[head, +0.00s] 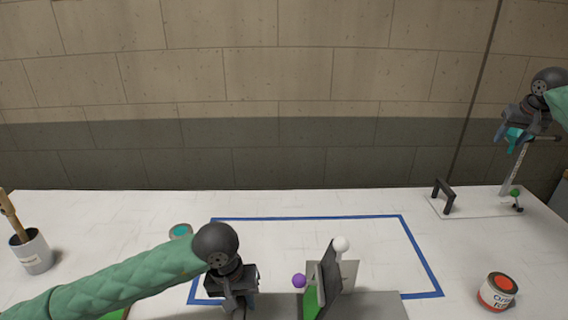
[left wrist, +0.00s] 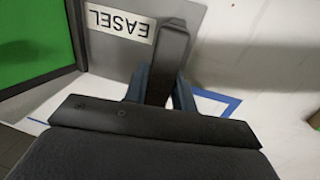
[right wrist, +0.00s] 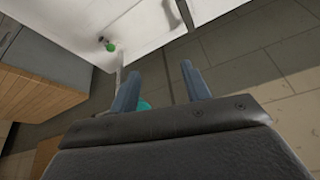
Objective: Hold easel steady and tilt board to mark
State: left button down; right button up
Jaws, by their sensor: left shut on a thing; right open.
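The easel's grey base plate (head: 378,306) sits at the front middle of the table, and its EASEL label (left wrist: 118,24) shows upside down in the left wrist view. A dark board (head: 328,268) with a green face (left wrist: 35,45) stands tilted on it. A purple ball (head: 298,281) and a white ball (head: 341,243) are beside the board. My left gripper (head: 238,301) is shut on a dark handle (left wrist: 170,60) at the plate. My right gripper (right wrist: 160,84) is open, high at the right, by a teal piece (right wrist: 143,104) near the top of a post (head: 515,168).
The post's flat base (head: 470,206) carries a black handle (head: 443,195) and a small green ball (head: 515,193). A blue outline (head: 310,217) marks the table. A red-topped can (head: 497,292), a teal-topped can (head: 180,231) and a brush pot (head: 33,252) stand around it.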

jog(key=s+a+r+n+y, duration=0.15)
jog(key=a+n, duration=0.35)
jog(key=a, duration=1.6)
jog(key=n+g, duration=0.5)
jog(key=n, duration=1.1)
send_over(342, 238)
jog(key=shift+w+r, duration=0.15)
jog(key=shift+w, duration=0.2)
jog(key=shift+s+f+h, duration=0.25)
jog(key=shift+s, duration=0.15)
jog(key=shift+f, duration=4.95)
jog(key=c, duration=1)
